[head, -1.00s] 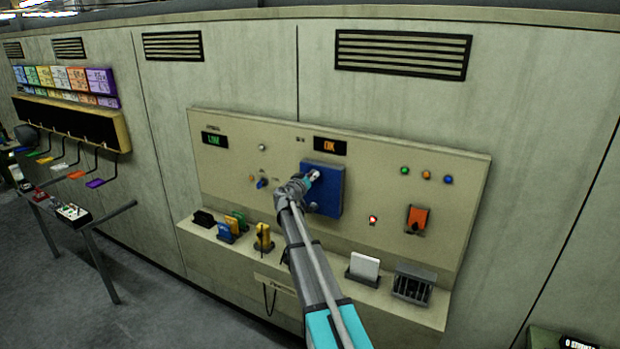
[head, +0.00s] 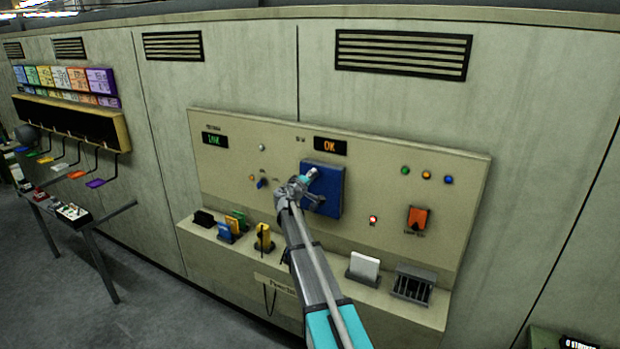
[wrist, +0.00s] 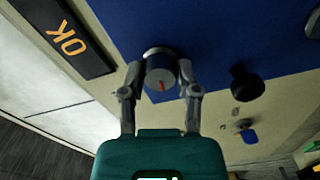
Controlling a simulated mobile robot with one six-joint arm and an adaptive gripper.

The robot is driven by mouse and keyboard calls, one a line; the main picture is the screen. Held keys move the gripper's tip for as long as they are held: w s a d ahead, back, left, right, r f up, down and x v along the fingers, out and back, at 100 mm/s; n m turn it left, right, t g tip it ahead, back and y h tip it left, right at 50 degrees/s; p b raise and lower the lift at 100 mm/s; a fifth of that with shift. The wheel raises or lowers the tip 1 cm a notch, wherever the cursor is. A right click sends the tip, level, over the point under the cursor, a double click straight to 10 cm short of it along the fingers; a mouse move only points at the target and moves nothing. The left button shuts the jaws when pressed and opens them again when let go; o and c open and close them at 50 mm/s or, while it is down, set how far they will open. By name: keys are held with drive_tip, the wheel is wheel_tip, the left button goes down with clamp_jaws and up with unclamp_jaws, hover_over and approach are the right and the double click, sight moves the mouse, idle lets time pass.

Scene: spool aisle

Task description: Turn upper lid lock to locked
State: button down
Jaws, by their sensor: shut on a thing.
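The blue lid (head: 328,192) is on the tan control panel, below the amber OK display (head: 330,146). In the wrist view, the upper lid lock (wrist: 160,70) is a round silver knob with a red mark on its face. My gripper (wrist: 160,76) has a finger on each side of this knob and is shut on it. The red mark points toward the bottom of the wrist picture. In the head view, my gripper (head: 312,174) covers the lock. A second silver knob (wrist: 314,25) on the blue lid is cut off at the right edge of the wrist view.
A black round knob (wrist: 247,83) stands out close to my right finger. Below the lid, a ledge (head: 330,272) carries yellow items, a white card (head: 364,268) and a dark slotted rack (head: 412,285). An orange switch (head: 418,219) is at the right.

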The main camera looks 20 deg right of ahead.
drive_tip(key=shift+n, duration=0.5)
drive_tip(key=shift+c, duration=1.7)
unclamp_jaws()
drive_tip(key=v, duration=1.2)
